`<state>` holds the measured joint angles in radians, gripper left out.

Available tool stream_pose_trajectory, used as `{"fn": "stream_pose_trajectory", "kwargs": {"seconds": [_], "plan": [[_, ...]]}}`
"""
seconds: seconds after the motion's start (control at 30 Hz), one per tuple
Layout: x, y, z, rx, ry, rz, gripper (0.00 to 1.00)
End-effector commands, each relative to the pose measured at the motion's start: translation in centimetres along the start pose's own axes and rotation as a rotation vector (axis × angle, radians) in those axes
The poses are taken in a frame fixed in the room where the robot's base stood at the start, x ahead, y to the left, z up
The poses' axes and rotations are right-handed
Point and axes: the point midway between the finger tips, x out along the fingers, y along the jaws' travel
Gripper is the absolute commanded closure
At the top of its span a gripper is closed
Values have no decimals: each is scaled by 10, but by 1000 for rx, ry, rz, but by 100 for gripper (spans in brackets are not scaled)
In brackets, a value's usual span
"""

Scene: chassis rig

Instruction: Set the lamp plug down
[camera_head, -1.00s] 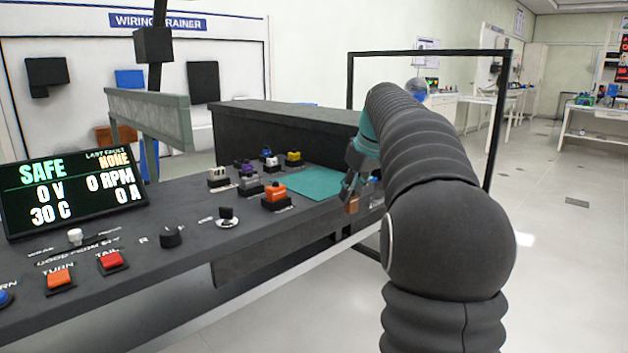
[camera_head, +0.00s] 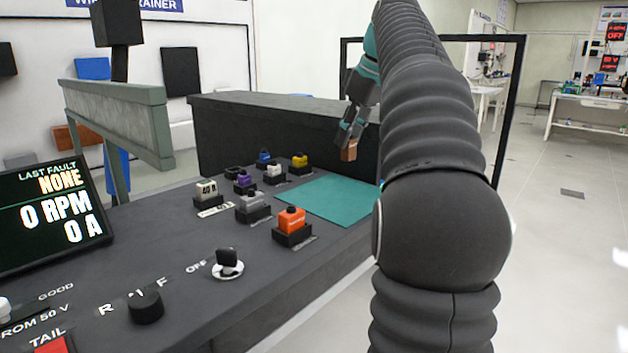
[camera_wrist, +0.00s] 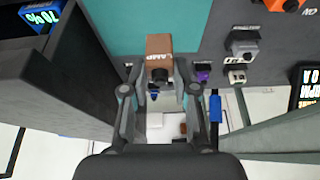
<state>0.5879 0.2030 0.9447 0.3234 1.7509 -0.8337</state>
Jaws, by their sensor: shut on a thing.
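My gripper (camera_head: 350,136) is shut on the lamp plug (camera_head: 349,151), a small brown block. The teal mat is bare in the head view. In the wrist view part of the mat (camera_wrist: 125,25) shows behind the plug.
Orange (camera_head: 291,222), grey (camera_head: 252,207), white, purple, blue and yellow plugs stand in holders left of the mat. A long black box (camera_head: 270,130) rises behind them. A rotary switch (camera_head: 228,262) and a display (camera_head: 50,215) are nearer. A grey rail (camera_head: 115,120) stands at left.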

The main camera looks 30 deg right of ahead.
Motion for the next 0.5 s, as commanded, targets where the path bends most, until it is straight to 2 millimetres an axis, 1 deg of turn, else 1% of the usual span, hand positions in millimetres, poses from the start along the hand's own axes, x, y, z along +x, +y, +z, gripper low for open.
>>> {"fn": "stream_pose_trajectory", "kwargs": {"seconds": [0.03, 0.3, 0.4, 0.5], "plan": [[13, -5, -6, -5, -2, -3, 100], [60, -25, -38, -3, -2, -3, 100], [71, -30, -47, -2, -1, -1, 100], [77, -33, -52, -1, -1, -1, 100]]}}
